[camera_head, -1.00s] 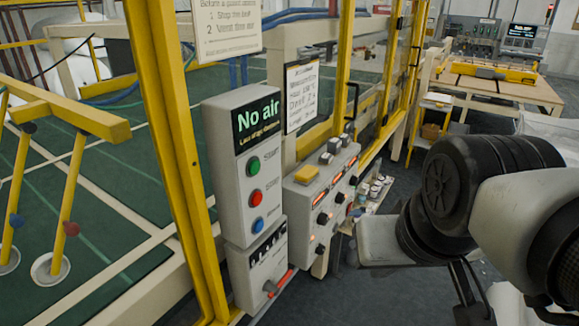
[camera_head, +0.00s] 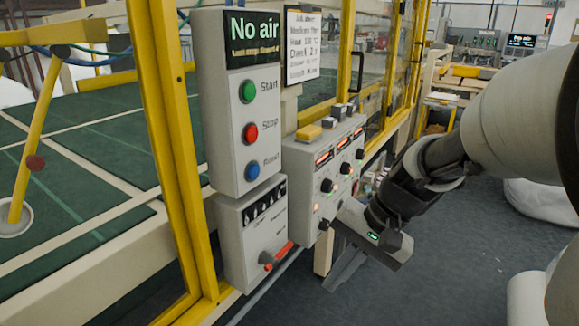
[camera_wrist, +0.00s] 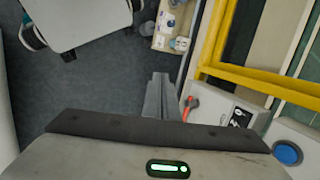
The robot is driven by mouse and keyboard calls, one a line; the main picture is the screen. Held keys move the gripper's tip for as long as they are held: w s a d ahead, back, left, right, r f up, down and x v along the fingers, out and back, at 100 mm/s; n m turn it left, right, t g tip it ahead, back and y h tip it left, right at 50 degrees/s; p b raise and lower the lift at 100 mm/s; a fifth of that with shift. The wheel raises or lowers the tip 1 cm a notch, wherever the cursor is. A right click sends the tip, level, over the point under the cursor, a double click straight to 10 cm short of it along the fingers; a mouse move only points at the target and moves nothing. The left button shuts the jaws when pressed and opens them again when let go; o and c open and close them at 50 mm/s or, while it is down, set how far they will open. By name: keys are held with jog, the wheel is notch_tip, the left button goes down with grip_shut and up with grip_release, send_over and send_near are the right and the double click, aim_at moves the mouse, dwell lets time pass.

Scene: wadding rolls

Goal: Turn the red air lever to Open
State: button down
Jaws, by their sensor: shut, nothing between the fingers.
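The red air lever (camera_head: 279,257) sits on the front of the lower grey box (camera_head: 241,235), under the button panel. It points up and to the right from its pivot. It also shows in the wrist view (camera_wrist: 191,107), just right of my fingers. The screen (camera_head: 251,38) above reads "No air". My gripper (camera_head: 340,272) is shut and empty, to the right of the lever and apart from it in the head view. In the wrist view my closed fingers (camera_wrist: 159,97) point away from the camera. The lettering beside the lever is too small to read.
Green, red and blue buttons (camera_head: 250,133) sit above the lever. A grey control box with knobs (camera_head: 327,170) stands just right, near my wrist. A yellow post (camera_head: 180,150) stands left. The floor (camera_head: 440,270) at the right is mostly clear.

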jog(key=w+a+f+m+y, duration=0.2)
jog(key=w+f+m+y, duration=0.3)
jog(key=w+f, duration=0.3)
jog(key=m+t+y, duration=0.4)
jog(key=m+y, duration=0.1)
jog(key=m, duration=0.3)
send_near(279, 255)
jog(key=s+d+f, duration=0.1)
jog(key=s+f, duration=0.2)
jog(key=s, duration=0.2)
jog(key=w+d+f+m+t, duration=0.3)
jog(key=f+m+t, duration=0.2)
jog(key=f+m, duration=0.1)
jog(key=shift+w+d+f+t, duration=0.3)
jog(key=shift+w+f+t, duration=0.05)
jog(key=shift+w+t, duration=0.05)
jog(key=shift+a, duration=0.1)
jog(key=w+a+r+b, duration=0.1)
jog(key=w+a+r, duration=0.3)
jog(key=a, duration=0.5)
jog(key=shift+w+r+b, duration=0.25)
jog(key=shift+w+b, duration=0.15)
jog(key=shift+w, duration=0.55)
